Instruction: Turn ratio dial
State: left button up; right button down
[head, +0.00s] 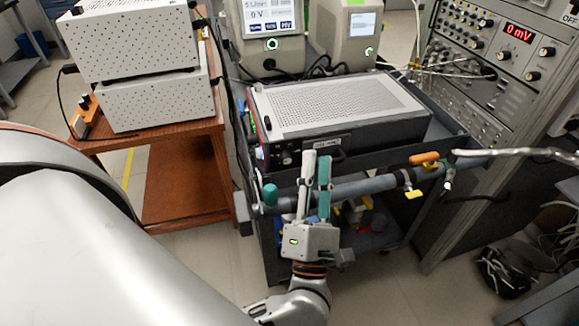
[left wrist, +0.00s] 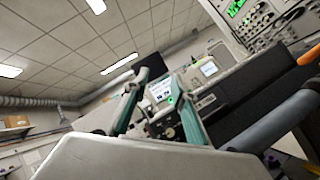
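The classifier (head: 340,105) is a dark box with a perforated light top on the cart. Its front left corner carries a small round dial (head: 286,158); I cannot read its markings. My left gripper (head: 315,158) is upright in front of the box, just right of the dial, with its fingers apart and nothing seen between them. In the left wrist view, the left gripper (left wrist: 155,90) has a clear gap between its teal-padded fingers. A dark panel with small knobs (left wrist: 168,131) shows through that gap; I cannot tell which knob is the ratio dial. My right gripper is not in view.
A teal cap (head: 270,194) stands left of my gripper. White perforated boxes (head: 135,40) sit on a wooden cart at left. An instrument rack (head: 490,80) stands at right.

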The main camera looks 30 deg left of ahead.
pick_arm(q)
jog(key=a+f+n+g+y, duration=0.35)
jog(key=n+g, duration=0.25)
jog(key=n, duration=0.4)
jog(key=n+g+h, duration=0.1)
jog(key=n+g, duration=0.3)
jog(key=n, duration=0.2)
send_near(287, 162)
jog(key=shift+w+a+r, duration=0.2)
jog(key=shift+a+r, duration=0.05)
jog(key=shift+r, duration=0.1)
jog(key=x, duration=0.7)
jog(key=shift+w+a+f, duration=0.2)
jog(key=shift+a, duration=0.05)
grip_shut()
